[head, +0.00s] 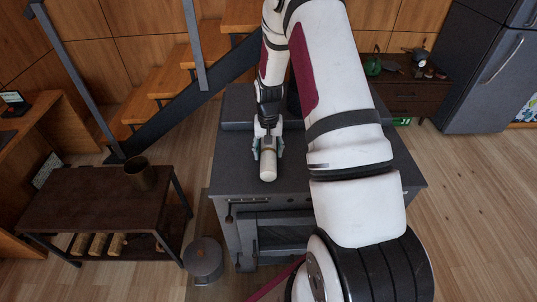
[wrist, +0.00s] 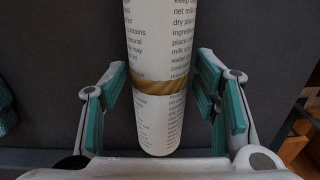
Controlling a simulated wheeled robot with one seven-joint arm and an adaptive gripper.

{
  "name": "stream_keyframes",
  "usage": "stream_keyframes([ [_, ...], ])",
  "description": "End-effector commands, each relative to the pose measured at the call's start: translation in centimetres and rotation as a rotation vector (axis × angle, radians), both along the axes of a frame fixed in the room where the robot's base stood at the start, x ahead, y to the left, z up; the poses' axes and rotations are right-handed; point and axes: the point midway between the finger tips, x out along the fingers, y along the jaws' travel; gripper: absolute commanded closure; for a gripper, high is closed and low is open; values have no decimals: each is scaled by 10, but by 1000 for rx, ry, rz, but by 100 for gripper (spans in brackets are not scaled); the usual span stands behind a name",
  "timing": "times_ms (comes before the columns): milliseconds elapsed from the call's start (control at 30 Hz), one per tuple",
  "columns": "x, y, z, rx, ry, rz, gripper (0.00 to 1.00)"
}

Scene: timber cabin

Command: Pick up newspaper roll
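The newspaper roll (wrist: 160,115) is white with printed text and a tan twine band around it. In the head view its pale end (head: 268,167) shows on the top of the dark grey stove-like unit (head: 330,172). My gripper (wrist: 161,90) is open, with one teal-padded finger on each side of the roll. A gap shows between the roll and each finger. In the head view my gripper (head: 267,143) is over the unit's top, around the roll. The far part of the roll is out of the wrist view and hidden by my gripper in the head view.
A dark low table (head: 95,195) with a brown pot (head: 140,174) stands at left. A grey lidded pot (head: 204,258) is on the floor beside the unit. Stairs (head: 165,85) rise behind. A cabinet (head: 408,92) and fridge (head: 488,75) stand at back right. The right floor is clear.

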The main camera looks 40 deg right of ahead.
Motion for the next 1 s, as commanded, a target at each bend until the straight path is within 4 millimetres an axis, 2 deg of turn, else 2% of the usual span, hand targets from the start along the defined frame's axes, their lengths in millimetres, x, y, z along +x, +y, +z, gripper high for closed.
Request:
stream_keyframes([
  [33, 0, 0, 0, 0, 0, 0, 63],
  [133, 0, 0, 0, 0, 0, 0, 86],
  [167, 0, 0, 0, 0, 0, 0, 89],
  [567, 0, 0, 4, -1, -1, 0, 89],
  [733, 1, 0, 17, -1, -2, 0, 89],
  [867, 2, -1, 35, -2, -3, 0, 89],
  [1000, -18, -23, 38, -1, 1, -7, 89],
])
